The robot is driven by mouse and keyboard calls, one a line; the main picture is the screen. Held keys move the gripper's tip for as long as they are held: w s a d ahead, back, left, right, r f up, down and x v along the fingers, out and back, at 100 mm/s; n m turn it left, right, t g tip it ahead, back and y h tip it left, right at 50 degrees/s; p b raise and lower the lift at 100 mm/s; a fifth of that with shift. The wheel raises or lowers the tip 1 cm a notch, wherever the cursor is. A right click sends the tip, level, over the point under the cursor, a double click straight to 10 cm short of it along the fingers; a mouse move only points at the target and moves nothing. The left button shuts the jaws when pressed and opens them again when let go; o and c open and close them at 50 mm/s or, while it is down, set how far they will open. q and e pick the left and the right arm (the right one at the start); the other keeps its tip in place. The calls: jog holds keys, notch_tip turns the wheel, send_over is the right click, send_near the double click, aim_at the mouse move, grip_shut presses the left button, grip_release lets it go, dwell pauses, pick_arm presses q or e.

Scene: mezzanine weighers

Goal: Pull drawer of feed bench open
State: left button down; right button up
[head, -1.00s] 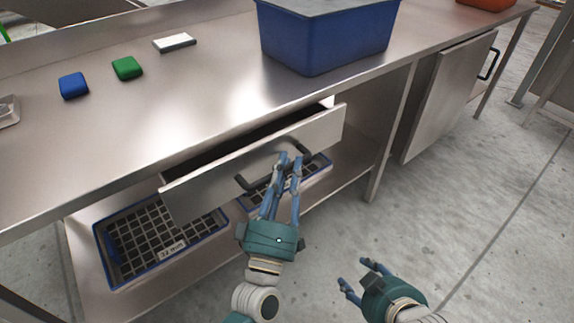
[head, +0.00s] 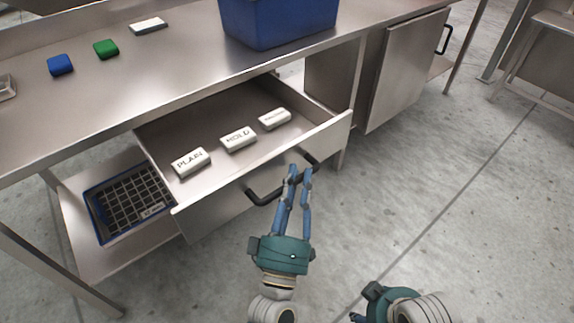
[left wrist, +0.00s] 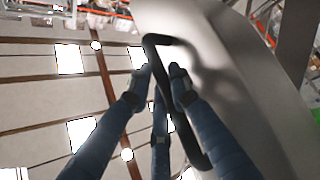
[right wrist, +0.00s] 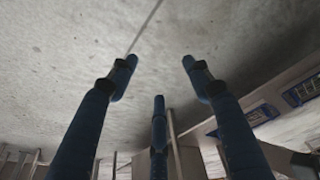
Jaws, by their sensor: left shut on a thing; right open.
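The drawer (head: 262,185) of the steel feed bench (head: 120,95) stands well out from under the bench top. Inside lie three white blocks, marked PLAIN (head: 190,162), HOLD (head: 238,139) and one with lettering too small to read (head: 274,119). My left gripper (head: 298,172) is shut on the black drawer handle (head: 262,196). The left wrist view shows the fingers around the handle bar (left wrist: 183,120), against the drawer front. My right gripper (right wrist: 158,75) is open and empty, over the floor at the bottom of the head view, where its fingers are mostly cut off.
A blue bin (head: 285,22), a blue block (head: 60,65), a green block (head: 105,49) and a white block (head: 148,26) stand on the bench top. A gridded tray (head: 130,203) sits on the lower shelf. A cabinet door (head: 408,72) is at right. The floor in front is clear.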

pick_arm(q)
jog(key=shift+s+d+f+p, duration=0.1)
jog(key=shift+s+d, duration=0.45)
jog(key=shift+s, duration=0.2)
jog(key=shift+s+d+r+p, duration=0.15)
jog(key=shift+s+d, duration=0.35)
jog(key=shift+s, duration=0.3)
jog(key=shift+s+d+f+p, duration=0.1)
jog(key=shift+s+d+f, duration=0.05)
jog(key=shift+s+d, duration=0.5)
pick_arm(e)
jog(key=shift+s+x, duration=0.2)
jog(key=shift+x, duration=0.7)
jog(key=shift+s+x, duration=0.15)
jog(key=shift+x, duration=0.75)
pick_arm(q)
jog(key=shift+s+a, duration=0.1)
pick_arm(e)
jog(key=shift+f, duration=0.15)
pick_arm(q)
jog(key=c, duration=1.6)
grip_release()
jog(key=shift+o, duration=0.2)
jog(key=shift+s, duration=0.1)
jog(key=v, duration=1.2)
